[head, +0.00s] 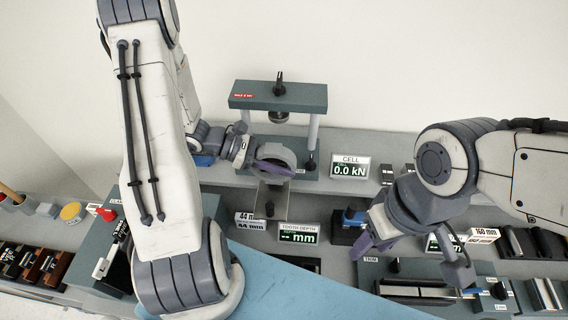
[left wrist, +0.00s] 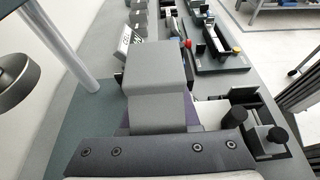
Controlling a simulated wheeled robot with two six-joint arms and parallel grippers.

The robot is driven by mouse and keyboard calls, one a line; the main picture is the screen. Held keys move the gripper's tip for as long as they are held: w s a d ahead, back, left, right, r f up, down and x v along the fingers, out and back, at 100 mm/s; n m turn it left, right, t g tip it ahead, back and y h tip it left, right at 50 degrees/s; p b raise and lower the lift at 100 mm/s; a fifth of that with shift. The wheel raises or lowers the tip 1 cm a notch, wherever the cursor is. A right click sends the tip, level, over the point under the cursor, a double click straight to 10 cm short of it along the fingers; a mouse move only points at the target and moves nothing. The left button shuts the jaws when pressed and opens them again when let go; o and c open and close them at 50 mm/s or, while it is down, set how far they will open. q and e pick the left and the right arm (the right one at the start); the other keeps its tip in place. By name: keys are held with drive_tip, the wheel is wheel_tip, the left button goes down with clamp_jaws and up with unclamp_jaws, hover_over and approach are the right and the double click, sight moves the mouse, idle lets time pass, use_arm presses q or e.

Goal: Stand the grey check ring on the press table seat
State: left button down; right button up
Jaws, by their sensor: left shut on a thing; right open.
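The grey check ring (head: 268,148) is in my left gripper (head: 276,166), in front of the press frame (head: 278,97). The purple fingers are shut on it and hide part of it. In the left wrist view the ring (left wrist: 157,72) shows as a broad grey surface beyond the gripper. The press table (head: 225,180) lies below it. The seat is hidden behind the ring and gripper, so I cannot tell whether they touch. The upper platen (head: 279,117) hangs above and behind. My right gripper (head: 413,262) is open and empty over the front right of the bench.
A press post (left wrist: 70,45) and the platen (left wrist: 14,88) stand close on the left in the left wrist view. The cell display (head: 350,167) is right of the press. The tooth depth display (head: 298,234) and a 44 mm label (head: 251,220) stand in front.

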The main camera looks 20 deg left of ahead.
use_arm(q)
drive_tip(key=shift+f+b, duration=0.65)
drive_tip(key=shift+f, duration=0.15)
idle(0.4)
drive_tip(key=c, duration=0.6)
unclamp_jaws()
drive_tip(key=shift+o, duration=0.2)
drive_tip(key=shift+a, duration=0.4)
drive_tip(key=b+v, duration=0.3)
drive_tip(key=v, duration=0.6)
drive_tip(key=shift+s+a+r, duration=0.2)
drive_tip(key=shift+s+a, duration=0.05)
drive_tip(key=shift+a, duration=0.05)
